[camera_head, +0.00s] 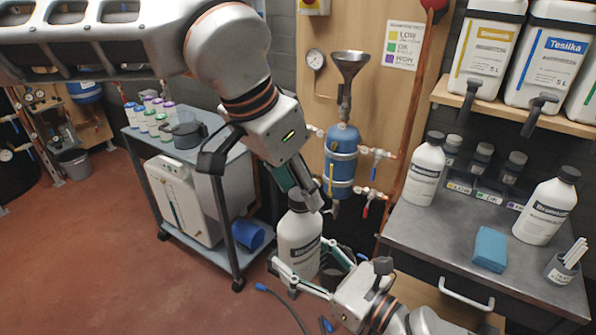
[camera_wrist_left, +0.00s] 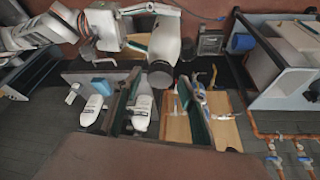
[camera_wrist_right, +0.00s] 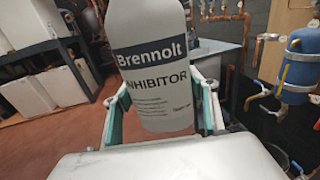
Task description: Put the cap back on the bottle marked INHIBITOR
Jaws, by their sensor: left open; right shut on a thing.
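The white bottle (camera_wrist_right: 152,70) reads "Brennolt INHIBITOR" in the right wrist view. My right gripper (camera_wrist_right: 160,115) is shut on its body and holds it upright; the bottle also shows in the head view (camera_head: 298,242). A dark round cap (camera_wrist_left: 160,74) shows at the bottle's top in the left wrist view and appears to sit on its neck; how firmly I cannot tell. My left gripper (camera_head: 303,196) is open, pointing down close by the bottle's top, and partly hides it in the head view. Its two fingers stand apart in the left wrist view (camera_wrist_left: 158,110), with nothing gripped.
Two other capped white bottles stand on the grey bench (camera_head: 440,235), one at the back (camera_head: 426,172) and one at right (camera_head: 547,210). A blue cloth (camera_head: 490,248) lies there. A blue vessel with pipes (camera_head: 341,155) is behind the bottle. A trolley (camera_head: 218,255) stands left.

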